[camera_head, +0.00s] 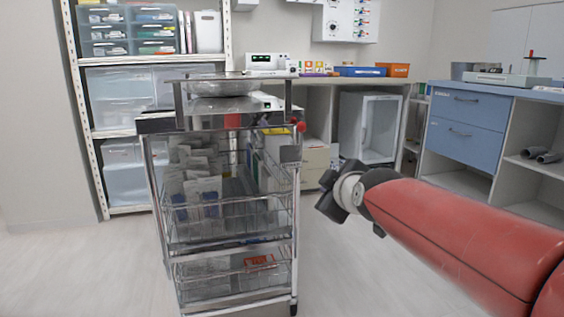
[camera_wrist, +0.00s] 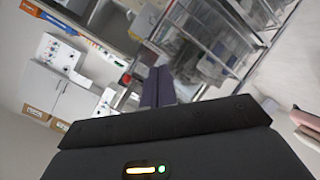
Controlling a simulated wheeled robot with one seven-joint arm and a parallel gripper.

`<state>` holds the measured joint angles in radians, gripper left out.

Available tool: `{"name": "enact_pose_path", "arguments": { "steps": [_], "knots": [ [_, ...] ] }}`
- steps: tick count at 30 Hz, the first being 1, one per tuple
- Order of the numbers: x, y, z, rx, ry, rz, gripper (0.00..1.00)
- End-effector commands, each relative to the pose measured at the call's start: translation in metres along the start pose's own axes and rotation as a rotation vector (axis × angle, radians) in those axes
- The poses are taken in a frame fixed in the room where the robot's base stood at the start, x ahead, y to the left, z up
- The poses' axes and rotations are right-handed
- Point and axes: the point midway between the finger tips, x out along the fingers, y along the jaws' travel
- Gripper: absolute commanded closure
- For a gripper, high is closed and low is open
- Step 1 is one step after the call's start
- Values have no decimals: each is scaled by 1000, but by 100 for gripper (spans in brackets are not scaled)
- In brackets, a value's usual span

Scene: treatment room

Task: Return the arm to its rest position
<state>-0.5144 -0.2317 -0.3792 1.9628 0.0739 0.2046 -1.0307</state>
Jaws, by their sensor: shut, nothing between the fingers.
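My gripper (camera_head: 328,205) is dark and sits at the end of my red arm, to the right of the wire-basket trolley in the head view. In the wrist view its two dark fingers (camera_wrist: 157,88) stand side by side, shut with nothing between them. The fingers point toward the trolley (camera_wrist: 205,60). A gap of floor shows between my gripper and the trolley in the head view. The far side of the gripper is hidden in the head view.
The metal trolley (camera_head: 222,243) stands left of my arm, its baskets holding packets. Behind it are a white shelf rack (camera_head: 85,130) and a counter. A blue-drawer cabinet (camera_head: 465,124) stands at the right. Floor is clear at the left and in front of the cabinet.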

Motion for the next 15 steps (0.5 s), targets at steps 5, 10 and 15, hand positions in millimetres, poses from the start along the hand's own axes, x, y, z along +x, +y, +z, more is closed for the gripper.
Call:
{"name": "enact_pose_path", "arguments": {
  "steps": [5,10,15],
  "knots": [
    [-82,-75,75,417,-222,-169,100],
    [-135,-136,121,675,-435,-214,100],
    [-177,-185,158,867,-631,-189,100]
  ]
}}
